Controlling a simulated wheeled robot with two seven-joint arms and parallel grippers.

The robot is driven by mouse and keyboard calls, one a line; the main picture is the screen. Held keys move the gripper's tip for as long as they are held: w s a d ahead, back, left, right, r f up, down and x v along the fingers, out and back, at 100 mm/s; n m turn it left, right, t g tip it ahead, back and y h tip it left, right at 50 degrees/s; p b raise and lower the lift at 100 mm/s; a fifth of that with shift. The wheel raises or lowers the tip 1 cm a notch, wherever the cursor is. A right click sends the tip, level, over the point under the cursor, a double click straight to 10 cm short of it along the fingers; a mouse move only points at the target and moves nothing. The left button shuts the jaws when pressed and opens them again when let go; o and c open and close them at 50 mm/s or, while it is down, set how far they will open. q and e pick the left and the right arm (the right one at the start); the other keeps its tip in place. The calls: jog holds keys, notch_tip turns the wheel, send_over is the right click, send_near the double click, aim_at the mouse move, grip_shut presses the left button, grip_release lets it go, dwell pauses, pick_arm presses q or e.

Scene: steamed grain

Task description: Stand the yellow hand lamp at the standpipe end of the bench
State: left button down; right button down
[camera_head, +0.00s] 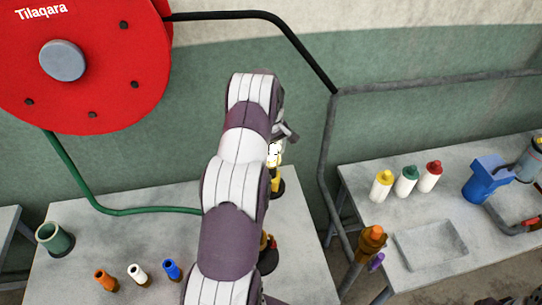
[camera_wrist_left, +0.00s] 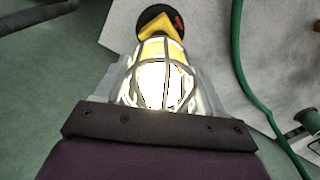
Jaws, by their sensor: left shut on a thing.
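The yellow hand lamp (camera_wrist_left: 162,48) has a lit, wire-caged bulb and a round black base. My left gripper (camera_wrist_left: 160,88) is shut on it, with pale jaws on both sides of the cage. In the head view the lamp (camera_head: 276,172) shows just right of my arm, near the far right corner of the left bench (camera_head: 75,275). It looks upright; I cannot tell whether its base touches the bench. My arm hides part of the lamp and most of the left gripper (camera_head: 283,132). A grey pipe (camera_head: 325,150) comes down the wall right of this bench. My right gripper is not in view.
A second yellow-orange item with a dark base (camera_head: 267,258) stands nearer, partly behind my arm. Orange (camera_head: 106,281), white (camera_head: 138,275) and blue (camera_head: 172,270) nozzles and a green cup (camera_head: 54,238) stand left. A gap separates the right bench (camera_head: 400,222), with bottles and a tray.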

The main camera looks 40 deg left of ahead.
pick_arm(q)
jog(key=shift+f+p, duration=0.35)
jog(key=shift+p, duration=0.05)
notch_tip(320, 180, down, 2)
jog(key=shift+f+p, duration=0.25)
jog(key=shift+p, duration=0.3)
jog(key=shift+f, duration=0.4)
jog(key=shift+c, duration=2.3)
grip_release()
jog(key=shift+f, duration=0.1)
jog(key=o, duration=0.4)
jog(key=shift+c, duration=0.2)
